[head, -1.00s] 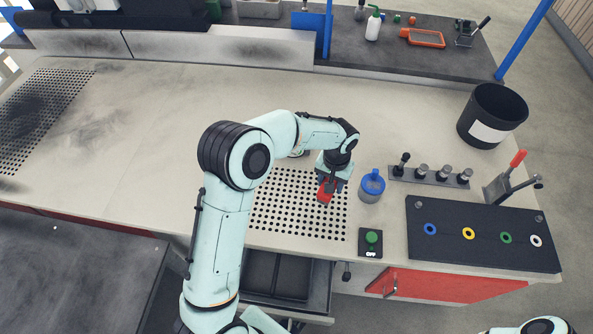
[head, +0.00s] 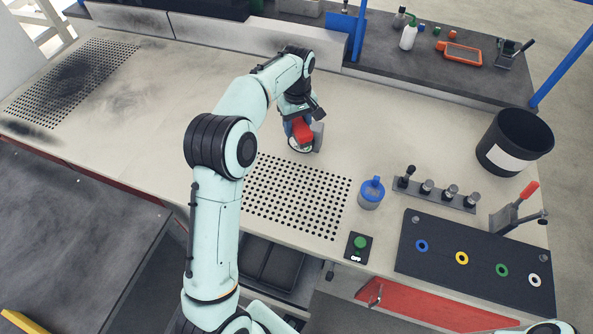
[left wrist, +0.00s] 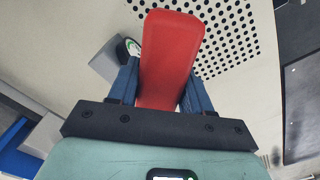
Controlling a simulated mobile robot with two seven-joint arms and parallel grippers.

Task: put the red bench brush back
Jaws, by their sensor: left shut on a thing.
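The red bench brush (head: 302,131) is held in my left gripper (head: 297,119), above the bench just past the far edge of the perforated patch. In the left wrist view the brush (left wrist: 170,55) shows as a long red body between the two blue fingers of my left gripper (left wrist: 160,90), which are shut on it. Its bristles are not visible. A grey block (head: 318,137) stands right beside the brush, with a small white round item below it. I cannot tell whether the brush touches either. My right gripper is out of view.
The perforated patch (head: 295,195) is empty. The bench's left middle is clear.

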